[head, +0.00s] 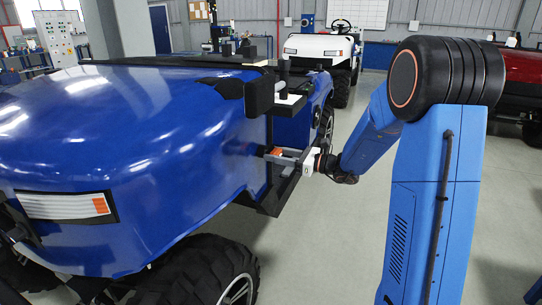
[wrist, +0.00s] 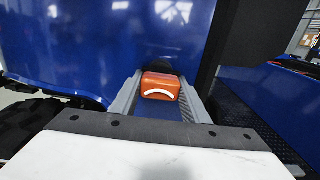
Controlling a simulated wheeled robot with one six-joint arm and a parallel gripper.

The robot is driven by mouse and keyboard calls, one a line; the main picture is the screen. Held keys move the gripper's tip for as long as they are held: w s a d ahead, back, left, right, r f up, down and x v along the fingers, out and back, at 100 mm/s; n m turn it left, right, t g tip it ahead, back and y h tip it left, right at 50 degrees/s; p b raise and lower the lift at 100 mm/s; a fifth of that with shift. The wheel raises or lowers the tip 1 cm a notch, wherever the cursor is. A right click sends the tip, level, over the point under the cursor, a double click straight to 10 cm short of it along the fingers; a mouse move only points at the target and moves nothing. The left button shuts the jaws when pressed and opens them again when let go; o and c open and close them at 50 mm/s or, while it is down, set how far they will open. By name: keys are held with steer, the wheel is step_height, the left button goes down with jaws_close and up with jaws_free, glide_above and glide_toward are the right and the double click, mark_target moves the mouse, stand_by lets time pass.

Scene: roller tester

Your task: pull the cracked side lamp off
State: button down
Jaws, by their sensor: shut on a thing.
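The side lamp (wrist: 160,86) is a small orange block with a pale curved mark on its face, in the middle of the wrist view. A dark base shows behind it, against the blue body panel (wrist: 130,40) of the vehicle. In the head view the lamp (head: 275,151) is a small orange patch at the vehicle's side. My gripper (wrist: 160,95) is shut on the lamp, with one grey finger along each side of it. It also shows in the head view (head: 282,155). Whether the lamp touches the panel is hard to tell.
A black tyre (wrist: 35,122) is at the left of the wrist view, and a dark step (wrist: 245,95) is at the right. A black post rises beside the panel. The grey floor (head: 330,240) is clear right of the vehicle. A white cart (head: 320,47) stands behind.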

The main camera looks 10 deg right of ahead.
steer(key=shift+d, duration=0.1)
steer(key=shift+v, duration=1.9)
steer(key=c, duration=1.8)
jaws_free()
steer(key=shift+f, duration=0.1)
jaws_close()
